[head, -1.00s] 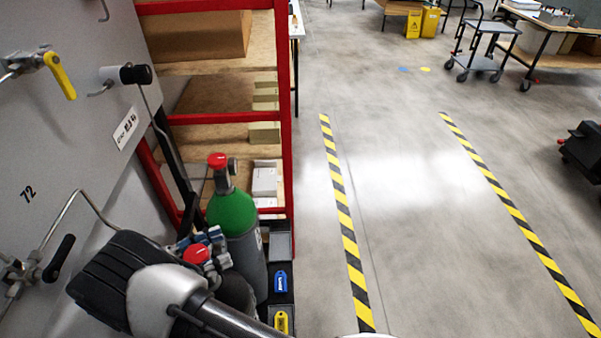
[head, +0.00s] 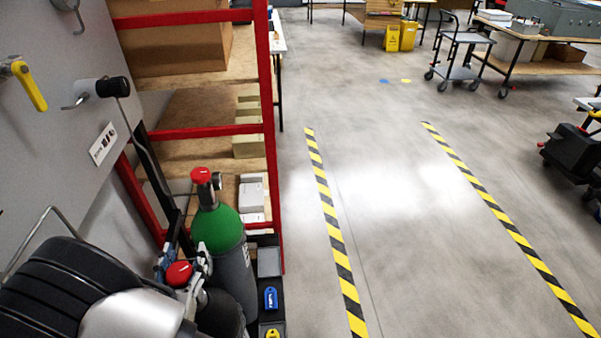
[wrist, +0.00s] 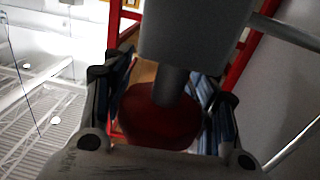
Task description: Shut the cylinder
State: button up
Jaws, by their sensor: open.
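The nearer cylinder (head: 222,316) is dark, with a round red valve knob (head: 179,273) on top; my arm hides much of it. A second cylinder (head: 217,232), with a green shoulder and its own red knob (head: 201,175), stands just behind it to the right. In the wrist view, my gripper (wrist: 166,82) is open, with one finger on each side of a red knob (wrist: 155,122). A grey stem and block (wrist: 195,35) show above this knob. I cannot tell whether the fingers touch it. In the head view, my arm's dark and white links fill the lower left.
A grey panel (head: 50,130) with a yellow-handled valve (head: 30,86) and a black-handled valve (head: 112,87) stands at left. A red-framed shelf (head: 268,110) stands behind the cylinders. Blue (head: 270,298) and yellow tags sit beside them. The floor (head: 400,220) to the right is clear.

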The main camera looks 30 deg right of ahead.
aim_at(167, 274)
jog(key=a+n+g+y, duration=0.1)
jog(key=n+g+y, duration=0.2)
jog(key=n+y, duration=0.3)
jog(key=s+a+n+g+y, duration=0.1)
jog(key=a+n+g+y, duration=0.1)
jog(key=n+y, duration=0.4)
jog(key=s+a+n+g+y, duration=0.1)
jog(key=n+g+y, duration=0.4)
jog(key=y, duration=0.6)
jog(key=shift+a+n+y, duration=0.4)
jog(key=shift+a+n, duration=0.2)
jog(key=shift+n, duration=0.1)
jog(key=p+v, duration=0.4)
jog(key=v, duration=1.3)
jog(key=w+d+r+m+t+h, duration=0.2)
jog(key=w+d+r+h, duration=0.2)
jog(key=w+d+h, duration=0.6)
jog(key=s+d+r+m+h, duration=0.2)
jog(key=d+r+m+h, duration=0.1)
jog(key=r, duration=0.3)
jog(key=s+d+r+m+h, duration=0.2)
jog(key=d+r+m+h, duration=0.1)
jog(key=r+h, duration=0.3)
jog(key=shift+s+d+r+m, duration=0.35)
jog(key=shift+r+m, duration=0.05)
jog(key=shift+r, duration=0.3)
